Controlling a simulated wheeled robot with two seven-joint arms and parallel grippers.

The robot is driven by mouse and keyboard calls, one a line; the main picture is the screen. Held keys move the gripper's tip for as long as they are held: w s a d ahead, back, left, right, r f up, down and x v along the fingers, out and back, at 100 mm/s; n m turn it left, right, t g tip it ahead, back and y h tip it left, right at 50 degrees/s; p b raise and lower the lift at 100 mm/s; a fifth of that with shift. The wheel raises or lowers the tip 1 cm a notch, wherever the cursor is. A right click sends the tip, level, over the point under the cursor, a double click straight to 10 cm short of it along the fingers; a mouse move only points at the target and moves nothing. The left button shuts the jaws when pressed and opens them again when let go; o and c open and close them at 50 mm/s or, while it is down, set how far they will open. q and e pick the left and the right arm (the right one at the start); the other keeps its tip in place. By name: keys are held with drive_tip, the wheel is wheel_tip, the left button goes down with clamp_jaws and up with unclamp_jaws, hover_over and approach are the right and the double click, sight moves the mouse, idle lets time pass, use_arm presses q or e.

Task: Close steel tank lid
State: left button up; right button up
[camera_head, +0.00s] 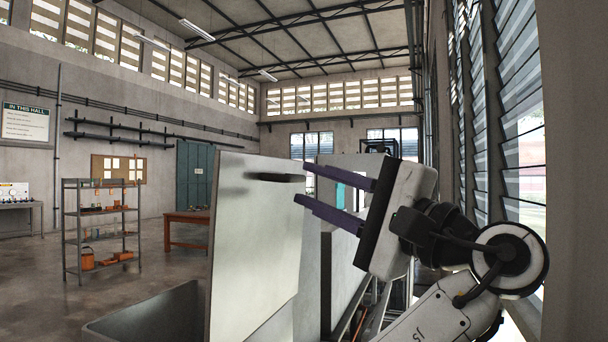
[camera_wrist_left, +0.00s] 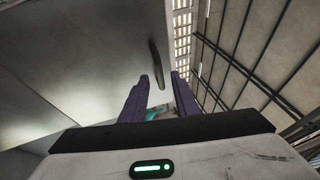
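The steel tank lid (camera_head: 250,235) stands raised, nearly upright, in the head view. Its dark bar handle (camera_head: 274,177) is near the top edge. The grey tank (camera_head: 140,318) shows below it at the bottom, partly cut off. My left gripper (camera_head: 302,183), with purple fingers, is open and empty at the lid's right edge, its fingertips close to the handle. In the left wrist view the lid (camera_wrist_left: 70,60) fills the left side, and the handle (camera_wrist_left: 156,62) lies just beyond the fingertips. Contact with the lid cannot be told. My right gripper is not in view.
A grey metal shelf (camera_head: 100,218) with tools and orange bins stands at left. A wooden table (camera_head: 184,217) is behind the lid. Louvred windows (camera_head: 483,120) and a wall close off the right side.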

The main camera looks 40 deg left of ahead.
sight(297, 181)
use_arm(q)
drive_tip(key=shift+x, duration=1.5)
clamp_jaws()
